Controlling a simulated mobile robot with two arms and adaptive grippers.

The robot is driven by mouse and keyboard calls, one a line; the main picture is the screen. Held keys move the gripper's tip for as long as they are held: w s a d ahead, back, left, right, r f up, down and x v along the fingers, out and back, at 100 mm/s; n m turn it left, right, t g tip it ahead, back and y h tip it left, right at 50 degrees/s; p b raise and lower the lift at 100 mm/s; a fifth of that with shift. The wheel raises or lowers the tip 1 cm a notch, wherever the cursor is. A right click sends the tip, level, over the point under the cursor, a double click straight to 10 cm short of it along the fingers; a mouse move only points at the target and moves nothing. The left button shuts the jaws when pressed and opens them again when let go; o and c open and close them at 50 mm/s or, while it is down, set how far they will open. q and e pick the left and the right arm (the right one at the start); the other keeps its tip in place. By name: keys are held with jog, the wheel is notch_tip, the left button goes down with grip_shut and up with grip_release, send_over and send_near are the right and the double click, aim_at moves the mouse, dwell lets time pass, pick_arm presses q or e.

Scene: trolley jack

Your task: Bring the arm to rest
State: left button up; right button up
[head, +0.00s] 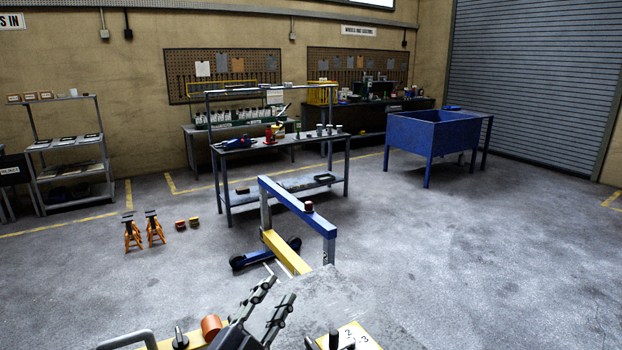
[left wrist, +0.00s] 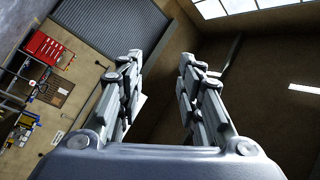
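My left gripper (head: 281,288) shows at the bottom of the head view, raised over the near worktop, its two fingers pointing up and to the right. In the left wrist view the same gripper (left wrist: 159,57) has its fingers apart with nothing between them. Behind the fingers are only the far wall, shutter and ceiling. The fingers look clear of any object. My right gripper is in neither view.
Close in front are an orange cylinder (head: 211,327), a black knob (head: 333,339) and a numbered yellow plate (head: 356,336). Beyond stand a blue and yellow frame (head: 290,205), orange stands (head: 133,234), a workbench (head: 285,145) and a blue tub (head: 432,132). The right floor is clear.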

pick_arm(q)
jog(key=s+a+f+n+g+y, duration=0.3)
jog(key=s+a+f+n+y, duration=0.25)
jog(key=f, duration=0.25)
jog(key=s+a+f+n+g+y, duration=0.35)
jog(key=s+a+f+n, duration=0.2)
jog(key=f, duration=0.35)
jog(key=s+a+f+n+g, duration=0.1)
jog(key=s+f+g, duration=0.35)
jog(key=s, duration=0.65)
jog(key=s+a+f+g, duration=0.1)
jog(key=s+f+g, duration=0.35)
jog(key=s, duration=0.65)
notch_tip(320, 180, down, 32)
jog(key=s+b, duration=0.2)
jog(key=b, duration=0.3)
jog(key=s+a+f+g+b, duration=0.1)
jog(key=s+f+b, duration=0.1)
jog(key=s+f, duration=0.6)
jog(key=s+a+f+g+b, duration=0.1)
jog(key=s+a+f+b, duration=0.1)
jog(key=s+f, duration=0.6)
notch_tip(320, 180, down, 5)
jog(key=shift+s+r+b, duration=0.2)
jog(key=shift+s+b, duration=0.05)
jog(key=shift+b, duration=0.25)
